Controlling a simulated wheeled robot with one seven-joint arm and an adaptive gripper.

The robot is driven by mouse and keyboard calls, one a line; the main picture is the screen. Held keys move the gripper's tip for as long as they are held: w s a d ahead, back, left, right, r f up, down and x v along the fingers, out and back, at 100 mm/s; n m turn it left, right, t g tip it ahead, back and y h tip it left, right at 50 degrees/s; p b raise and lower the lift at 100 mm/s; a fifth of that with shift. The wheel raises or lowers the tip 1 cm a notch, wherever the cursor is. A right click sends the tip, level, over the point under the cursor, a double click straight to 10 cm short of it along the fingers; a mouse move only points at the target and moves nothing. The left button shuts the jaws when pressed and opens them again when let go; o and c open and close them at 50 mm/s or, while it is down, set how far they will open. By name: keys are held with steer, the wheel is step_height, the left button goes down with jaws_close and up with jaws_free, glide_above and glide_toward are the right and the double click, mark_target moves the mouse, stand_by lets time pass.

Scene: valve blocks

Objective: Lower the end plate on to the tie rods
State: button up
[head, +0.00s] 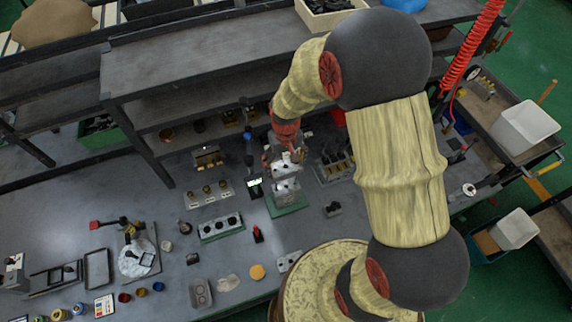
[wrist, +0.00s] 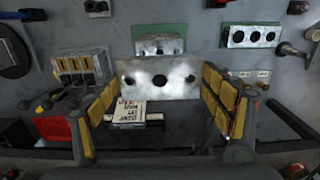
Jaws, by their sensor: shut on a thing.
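The end plate (wrist: 158,80), a silver metal block with dark holes in its face, sits between the yellow-padded fingers of my gripper (wrist: 161,92) in the wrist view. My gripper (head: 286,152) is shut on it in the head view, above the bench. Just beyond the plate in the wrist view is a silver valve block (wrist: 158,46) on a green mat (wrist: 147,29). The same block (head: 286,190) and green mat (head: 288,210) show below my gripper in the head view. The plate partly covers the block. I cannot make out the tie rods or whether plate and block touch.
A holed block on a green base (head: 221,228) stands to the left, and a fixture with several dark parts (head: 333,168) to the right. A small black part (head: 333,209) lies nearby. A shelf (head: 200,60) overhangs the bench behind.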

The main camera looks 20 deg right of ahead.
steer(key=shift+d+f, duration=0.1)
steer(key=shift+f, duration=0.15)
steer(key=b, duration=0.4)
glide_above(286, 187)
steer(key=shift+w+f, duration=0.1)
steer(key=shift+f, duration=2.55)
steer(key=shift+f+b, duration=2.6)
steer(key=shift+f, duration=1.1)
steer(key=o, duration=1.5)
steer(key=shift+c, duration=0.2)
step_height(286, 187, up, 12)
